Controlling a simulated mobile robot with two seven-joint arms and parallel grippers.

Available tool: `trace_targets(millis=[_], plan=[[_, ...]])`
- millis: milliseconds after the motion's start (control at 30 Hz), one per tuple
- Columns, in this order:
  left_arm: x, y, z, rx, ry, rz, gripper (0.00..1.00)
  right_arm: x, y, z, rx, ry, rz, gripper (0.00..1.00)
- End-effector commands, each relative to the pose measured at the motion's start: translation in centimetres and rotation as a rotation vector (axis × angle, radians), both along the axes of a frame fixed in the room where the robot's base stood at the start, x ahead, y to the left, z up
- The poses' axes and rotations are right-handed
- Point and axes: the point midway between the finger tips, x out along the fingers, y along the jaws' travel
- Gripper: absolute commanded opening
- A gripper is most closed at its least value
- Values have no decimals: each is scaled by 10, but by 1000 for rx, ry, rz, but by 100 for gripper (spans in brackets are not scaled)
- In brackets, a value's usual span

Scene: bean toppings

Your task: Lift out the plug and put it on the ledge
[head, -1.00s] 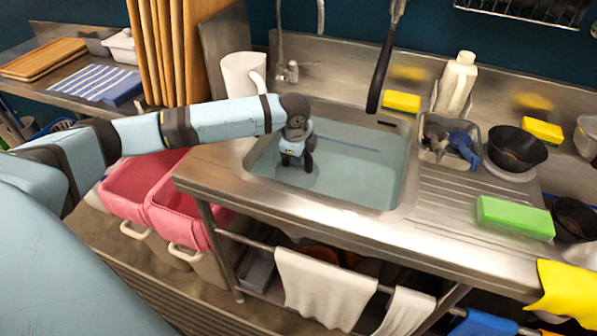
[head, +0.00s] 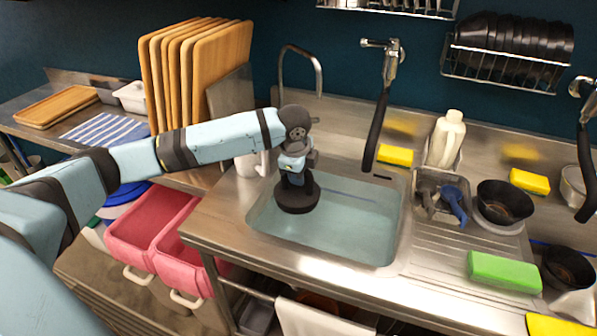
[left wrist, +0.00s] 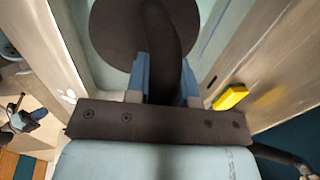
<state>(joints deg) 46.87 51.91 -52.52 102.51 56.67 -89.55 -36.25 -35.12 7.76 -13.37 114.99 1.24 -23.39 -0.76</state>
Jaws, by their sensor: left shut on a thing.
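The plug (head: 298,199) is a dark round disc with an upright handle. My left gripper (head: 294,177) is shut on its handle. The plug hangs at the left part of the sink (head: 352,258), which holds clear bluish water; it looks to be above the water. In the left wrist view the plug's disc (left wrist: 115,38) lies beyond the fingers, and my left gripper (left wrist: 164,85) has its blue fingers on either side of the dark handle. A steel ledge (head: 345,155) runs behind the sink. My right gripper is not in view.
A tap (head: 318,75) and a hanging black spray handle (head: 377,130) stand behind the sink. A yellow sponge (head: 395,155), a white bottle (head: 446,140) and a caddy with tools (head: 440,197) are to the right. A white jug (head: 247,166) stands left of the sink.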

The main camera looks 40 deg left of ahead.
Motion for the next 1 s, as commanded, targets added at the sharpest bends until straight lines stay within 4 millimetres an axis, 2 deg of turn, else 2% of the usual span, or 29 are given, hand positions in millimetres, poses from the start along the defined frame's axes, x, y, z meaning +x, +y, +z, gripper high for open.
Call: trace_targets(millis=[33,100,433,867,1000], plan=[[0,0,10,0,0,0,0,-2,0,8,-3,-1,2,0],[0,0,15,0,0,0,0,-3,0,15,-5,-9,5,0],[0,0,35,0,0,0,0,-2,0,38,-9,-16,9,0],[0,-1,35,0,0,4,0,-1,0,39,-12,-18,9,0],[-5,-9,34,1,1,62,0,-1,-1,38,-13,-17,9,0]])
